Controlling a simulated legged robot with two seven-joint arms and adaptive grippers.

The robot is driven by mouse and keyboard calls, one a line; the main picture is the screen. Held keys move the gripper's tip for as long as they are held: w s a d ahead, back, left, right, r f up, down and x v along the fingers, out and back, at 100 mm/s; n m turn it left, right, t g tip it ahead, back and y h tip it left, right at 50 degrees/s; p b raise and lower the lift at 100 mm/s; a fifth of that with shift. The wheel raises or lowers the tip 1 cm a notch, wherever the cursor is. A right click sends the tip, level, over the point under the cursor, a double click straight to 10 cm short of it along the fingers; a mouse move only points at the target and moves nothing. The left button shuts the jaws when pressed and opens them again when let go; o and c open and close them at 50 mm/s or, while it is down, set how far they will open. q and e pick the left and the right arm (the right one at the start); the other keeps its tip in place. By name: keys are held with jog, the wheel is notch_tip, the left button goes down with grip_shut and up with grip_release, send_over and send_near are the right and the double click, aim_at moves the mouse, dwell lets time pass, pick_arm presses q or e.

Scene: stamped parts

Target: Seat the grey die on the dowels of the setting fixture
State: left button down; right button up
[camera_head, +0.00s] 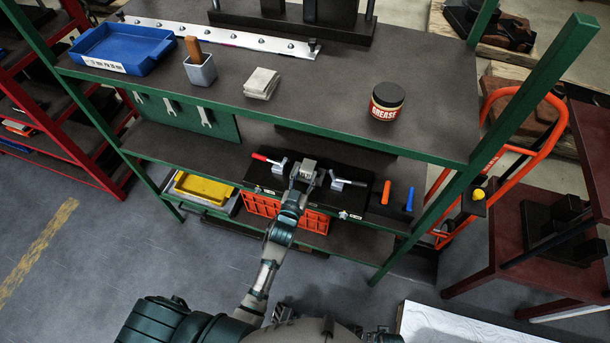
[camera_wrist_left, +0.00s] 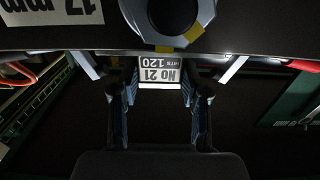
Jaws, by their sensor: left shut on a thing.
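The grey die (camera_head: 308,165) is between the fingers of my left gripper (camera_head: 306,178), over the middle of the black setting fixture (camera_head: 265,178) on the middle shelf. In the left wrist view, a labelled face of the die (camera_wrist_left: 159,74) shows between the two fingertips of my left gripper (camera_wrist_left: 158,95), which is shut on it. The fixture's dowels are hidden, and I cannot tell whether the die touches the fixture. Toggle clamps (camera_head: 347,182) stand on both sides of the die. My right gripper is not in view.
An orange handle (camera_head: 386,192) and a blue handle (camera_head: 409,200) stand right of the fixture. An orange crate (camera_head: 258,206) and a yellow tray (camera_head: 204,188) are below. The upper shelf holds a blue tray (camera_head: 122,48), stacked grey blocks (camera_head: 261,83) and a grease tin (camera_head: 386,101).

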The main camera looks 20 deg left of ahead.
pick_arm(q)
jog(key=shift+f+b, duration=0.4)
jog(key=shift+f, duration=0.05)
jog(key=c, duration=0.6)
grip_release()
jog(key=shift+o, duration=0.6)
jog(key=shift+f, duration=0.1)
jog(key=shift+s+f, duration=0.1)
jog(key=shift+f, duration=0.15)
jog(key=s, duration=1.1)
jog(key=shift+s+a+r, duration=0.15)
jog(key=shift+s+r, duration=0.05)
jog(key=shift+s, duration=0.2)
